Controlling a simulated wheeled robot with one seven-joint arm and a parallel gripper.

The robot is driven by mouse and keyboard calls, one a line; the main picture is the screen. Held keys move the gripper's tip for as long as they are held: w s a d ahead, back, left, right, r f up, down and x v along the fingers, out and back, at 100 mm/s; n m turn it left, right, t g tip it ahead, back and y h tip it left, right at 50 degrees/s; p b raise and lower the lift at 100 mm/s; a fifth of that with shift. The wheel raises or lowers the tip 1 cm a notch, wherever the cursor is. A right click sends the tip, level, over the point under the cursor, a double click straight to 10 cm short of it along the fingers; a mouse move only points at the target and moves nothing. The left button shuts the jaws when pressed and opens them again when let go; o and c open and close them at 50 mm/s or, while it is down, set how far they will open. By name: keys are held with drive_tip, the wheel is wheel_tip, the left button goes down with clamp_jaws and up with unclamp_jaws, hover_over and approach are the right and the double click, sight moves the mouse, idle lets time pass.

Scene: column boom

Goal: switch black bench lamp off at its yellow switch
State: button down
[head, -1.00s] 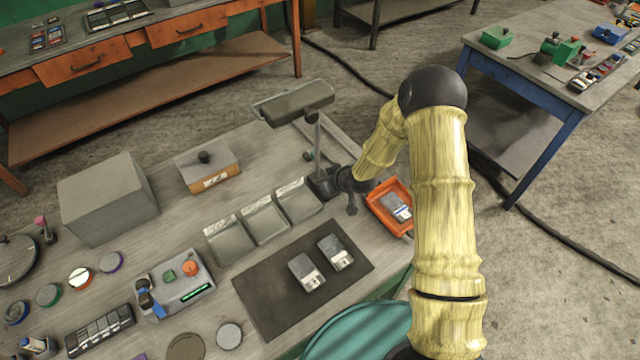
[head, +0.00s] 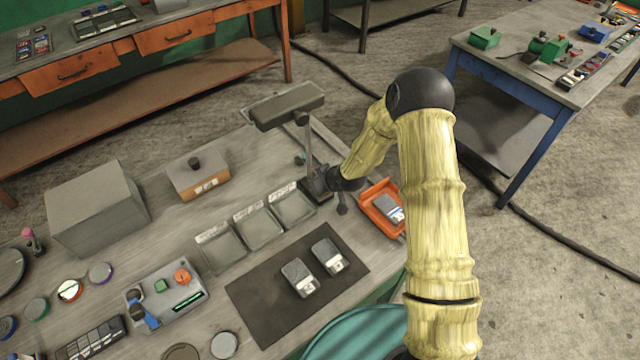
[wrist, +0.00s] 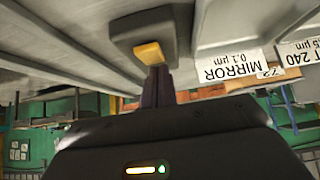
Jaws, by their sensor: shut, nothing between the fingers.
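The black bench lamp (head: 287,107) stands at the far right of the grey bench, its long shade on an upright post above a dark base (head: 313,184). In the wrist view the base (wrist: 143,27) shows from close up, with the yellow switch (wrist: 149,54) on it. My gripper (wrist: 156,72) is shut and empty, its dark fingertips right at the switch's edge; I cannot tell whether they press it. In the head view my gripper (head: 334,183) is beside the base, and the switch is not distinguishable. Whether the lamp is lit is unclear.
An orange tray (head: 367,209) sits just right of my gripper. Several shallow trays (head: 258,229) line up left of the lamp base. A dark mat (head: 254,305) with two grey devices lies in front. A labelled tile reading MIRROR (wrist: 228,67) is near the switch.

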drive_tip(key=shift+w+a+f, duration=0.1)
drive_tip(key=shift+w+a, duration=0.05)
drive_tip(key=shift+a, duration=0.05)
drive_tip(key=shift+r, duration=0.45)
drive_tip(key=r+p, duration=0.1)
drive_tip(key=r, duration=0.1)
drive_tip(key=r+p, duration=0.1)
drive_tip(key=shift+w+a+r+p, duration=0.2)
drive_tip(key=shift+r+p, duration=0.1)
drive_tip(key=shift+r, duration=0.1)
drive_tip(key=b+v, duration=0.2)
drive_tip(key=v, duration=0.7)
drive_tip(key=shift+r+b, duration=0.15)
drive_tip(key=shift+b, duration=0.2)
drive_tip(key=shift+d, duration=0.1)
drive_tip(key=s+d+r+m+g+h, duration=0.2)
drive_tip(key=s+d+r+m, duration=0.2)
drive_tip(key=s+d, duration=0.3)
drive_tip(key=s+d+r+m+g+h, duration=0.1)
drive_tip(key=s+d+r+m+h, duration=0.2)
drive_tip(key=s, duration=1.1)
drive_tip(key=d+r, duration=0.2)
drive_tip(key=d, duration=0.3)
drive_tip(key=shift+d+r+m+g, duration=0.2)
drive_tip(key=shift+d+m+g, duration=0.05)
drive_tip(key=shift+m+g, duration=0.15)
